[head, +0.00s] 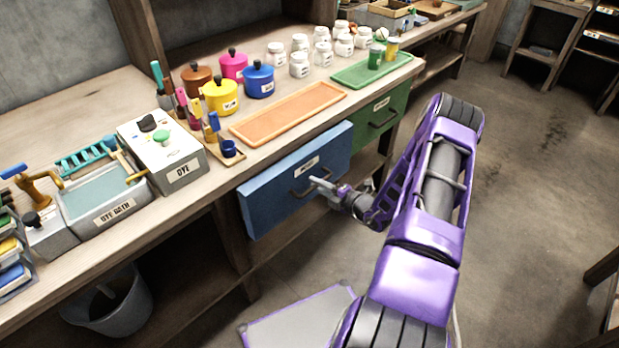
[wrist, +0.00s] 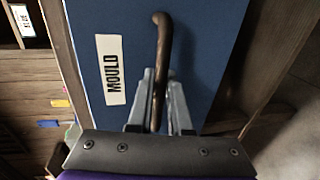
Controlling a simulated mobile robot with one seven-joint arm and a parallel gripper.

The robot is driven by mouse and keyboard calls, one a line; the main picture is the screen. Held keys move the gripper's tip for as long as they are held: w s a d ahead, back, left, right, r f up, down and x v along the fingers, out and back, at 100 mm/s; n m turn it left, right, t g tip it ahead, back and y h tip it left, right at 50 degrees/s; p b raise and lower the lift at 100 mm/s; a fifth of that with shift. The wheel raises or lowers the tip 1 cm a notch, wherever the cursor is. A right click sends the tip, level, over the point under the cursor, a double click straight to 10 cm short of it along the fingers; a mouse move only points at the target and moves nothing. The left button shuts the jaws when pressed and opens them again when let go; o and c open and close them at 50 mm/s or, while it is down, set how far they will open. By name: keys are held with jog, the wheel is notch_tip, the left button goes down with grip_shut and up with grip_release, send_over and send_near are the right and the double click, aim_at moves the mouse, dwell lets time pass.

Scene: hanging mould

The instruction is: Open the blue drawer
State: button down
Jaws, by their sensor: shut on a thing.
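The blue drawer (head: 270,203) is under the front of the workbench and has a white label reading MOULD. Its blue front (wrist: 205,50) fills the middle of the wrist view. A dark curved handle (wrist: 163,30) is on that front; part of it also shows in the head view (head: 297,193). My gripper (head: 317,184) is at the handle, with its fingers (wrist: 160,88) on either side of the bar and shut on it. The drawer's inside is not visible, and I cannot tell how far the front stands out from the bench.
A green drawer (head: 367,133) is right of the blue one. The workbench (head: 220,178) above carries an orange tray (head: 290,112), coloured pots, jars and a dye bath (head: 105,200). A grey bucket (head: 118,305) stands below left. The floor (head: 530,220) at right is clear.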

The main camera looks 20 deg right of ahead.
jog(key=f+v, duration=0.2)
jog(key=v, duration=1.1)
jog(key=s+f+v, duration=0.1)
jog(key=f+v, duration=0.2)
jog(key=v, duration=0.9)
jog(key=shift+s+d+p, duration=0.3)
jog(key=shift+s+p, duration=0.1)
jog(key=shift+s, duration=0.05)
jog(key=shift+f, duration=0.1)
jog(key=c, duration=0.8)
grip_release()
jog(key=shift+c, duration=0.2)
jog(key=v, duration=1.7)
jog(key=shift+s, duration=0.2)
